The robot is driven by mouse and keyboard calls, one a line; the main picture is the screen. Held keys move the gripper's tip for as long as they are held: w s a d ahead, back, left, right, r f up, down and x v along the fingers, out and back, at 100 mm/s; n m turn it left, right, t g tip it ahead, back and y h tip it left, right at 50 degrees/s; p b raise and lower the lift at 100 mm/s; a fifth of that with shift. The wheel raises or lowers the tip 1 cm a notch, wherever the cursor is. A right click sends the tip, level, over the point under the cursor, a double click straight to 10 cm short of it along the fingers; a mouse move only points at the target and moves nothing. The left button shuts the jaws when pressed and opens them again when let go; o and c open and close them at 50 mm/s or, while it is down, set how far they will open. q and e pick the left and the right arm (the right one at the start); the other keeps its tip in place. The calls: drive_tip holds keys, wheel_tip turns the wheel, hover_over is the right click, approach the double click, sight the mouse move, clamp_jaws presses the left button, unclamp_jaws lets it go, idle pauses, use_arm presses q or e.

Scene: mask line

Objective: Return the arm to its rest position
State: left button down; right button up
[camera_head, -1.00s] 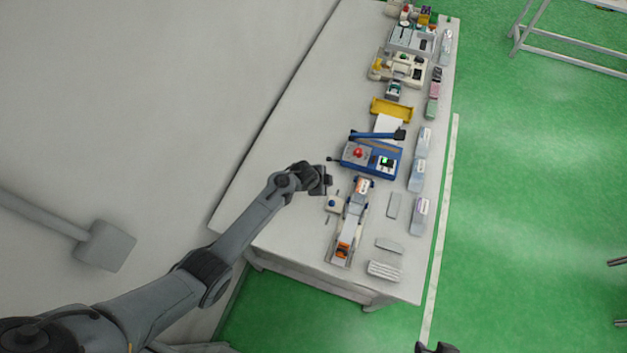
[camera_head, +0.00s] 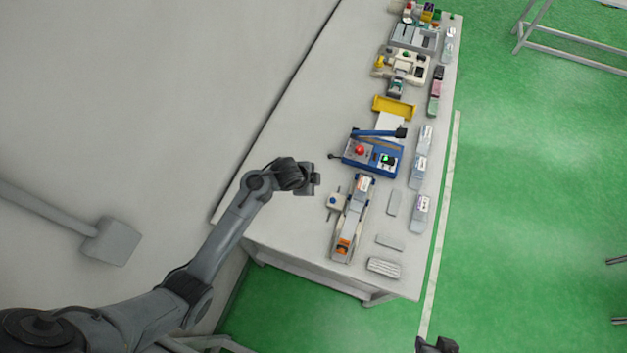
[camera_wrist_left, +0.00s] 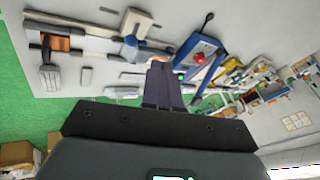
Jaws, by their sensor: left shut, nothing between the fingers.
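My left arm comes in from the lower left of the head view. Its gripper (camera_head: 314,184) is above the white table (camera_head: 290,225), to the left of the blue machine. In the left wrist view the two dark fingers of the gripper (camera_wrist_left: 163,85) are together, with nothing between them. At the bottom edge of the head view a small dark part (camera_head: 436,345) shows, perhaps of my right arm; its fingers cannot be made out.
A blue machine (camera_head: 372,155) with a red button, a narrow fixture (camera_head: 351,220) and a yellow tray (camera_head: 394,107) stand on the table. Several packs line its right edge. More devices stand at the far end. The table's left part is bare; green floor lies to the right.

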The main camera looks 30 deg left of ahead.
idle(0.3)
use_arm(q)
drive_tip(key=s+f+g+p, duration=0.2)
drive_tip(key=s+f, duration=0.5)
drive_tip(key=s, duration=0.6)
drive_tip(key=s+d+r+n+p, duration=0.1)
drive_tip(key=s+r, duration=0.1)
drive_tip(key=s, duration=0.6)
drive_tip(key=s+r+n, duration=0.4)
drive_tip(key=r+n, duration=0.1)
drive_tip(key=r, duration=0.4)
drive_tip(key=s+a+r+n+y, duration=0.1)
drive_tip(key=s+r+n, duration=0.3)
drive_tip(key=r, duration=0.5)
drive_tip(key=shift+a+n+y+p, duration=0.3)
drive_tip(key=shift+n+p, duration=0.15)
drive_tip(key=shift+n, duration=0.15)
drive_tip(key=shift+w, duration=0.1)
